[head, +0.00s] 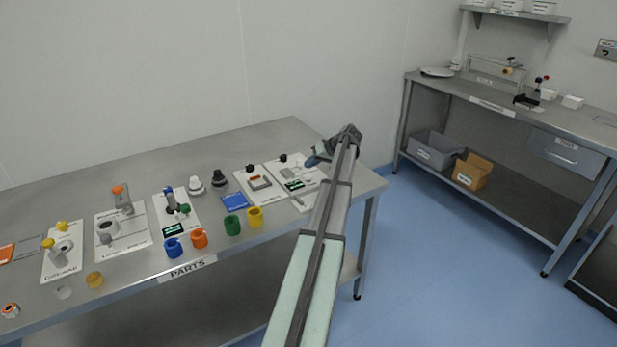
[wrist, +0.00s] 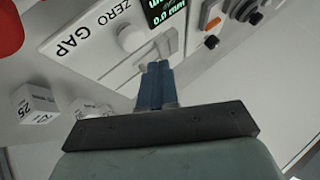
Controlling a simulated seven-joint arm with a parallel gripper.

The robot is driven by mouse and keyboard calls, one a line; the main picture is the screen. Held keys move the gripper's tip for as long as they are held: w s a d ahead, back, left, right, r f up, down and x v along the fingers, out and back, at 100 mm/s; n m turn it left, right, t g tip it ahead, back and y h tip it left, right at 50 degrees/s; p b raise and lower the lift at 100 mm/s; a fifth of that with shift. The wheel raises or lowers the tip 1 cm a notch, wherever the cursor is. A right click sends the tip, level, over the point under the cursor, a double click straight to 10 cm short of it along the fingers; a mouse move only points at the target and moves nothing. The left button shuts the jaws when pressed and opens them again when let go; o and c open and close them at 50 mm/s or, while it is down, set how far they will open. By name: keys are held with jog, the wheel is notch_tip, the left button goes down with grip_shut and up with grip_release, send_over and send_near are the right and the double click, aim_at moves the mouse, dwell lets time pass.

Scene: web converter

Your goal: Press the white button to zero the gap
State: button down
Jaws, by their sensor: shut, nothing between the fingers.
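The white button (wrist: 131,38) is a round knob on a white panel (wrist: 95,65), beside the printed words ZERO GAP and below a dark display (wrist: 163,9) with green digits. My gripper (wrist: 155,68) is shut and empty, its blue fingertips together just below and right of the button in the wrist view. They appear apart from it in the picture; the exact height gap cannot be told. In the head view my gripper (head: 314,158) is over the far right end of the steel table, by a white card with a green display (head: 294,185). The button is too small to make out there.
In the wrist view, a red part (wrist: 9,30) is at upper left, a white block marked 25 (wrist: 36,104) at left, and an orange button (wrist: 212,23) and black knob (wrist: 246,10) at upper right. Coloured cups, including a yellow one (head: 255,217), stand along the table (head: 285,137).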

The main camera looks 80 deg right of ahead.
aim_at(311, 176)
jog(key=shift+r, duration=1.65)
